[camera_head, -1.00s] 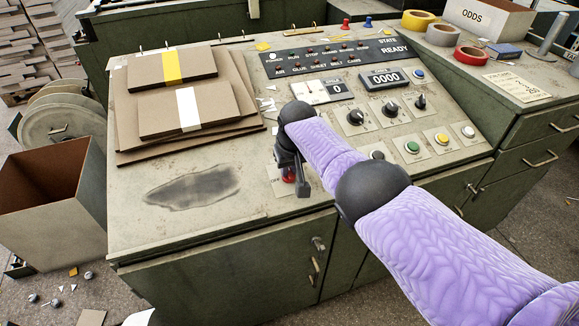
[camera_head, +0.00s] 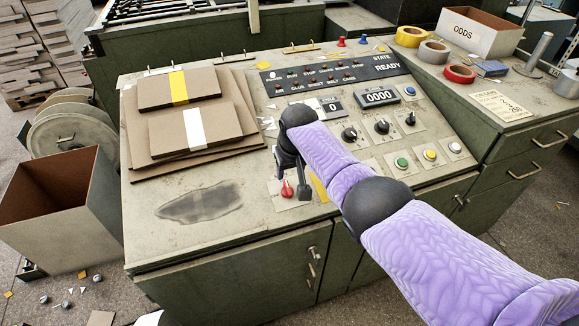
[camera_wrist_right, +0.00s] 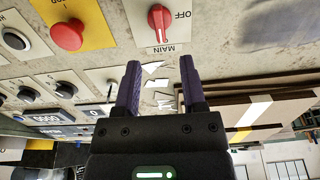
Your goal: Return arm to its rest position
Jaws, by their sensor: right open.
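My right arm, in a purple sleeve, reaches over the green console (camera_head: 250,225) from the lower right of the head view. There the red switch (camera_wrist_right: 158,22) is clear of the fingertips, beside the labels MAIN and OFF. My left gripper is not in view.
Brown board stacks (camera_head: 150,163) lie on the console's left. Buttons, knobs and a counter (camera_head: 378,96) fill its right. An open bin (camera_head: 70,215) stands on the floor at left. Tape rolls (camera_head: 411,37) and the ODDS box (camera_head: 480,32) sit on the right counter.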

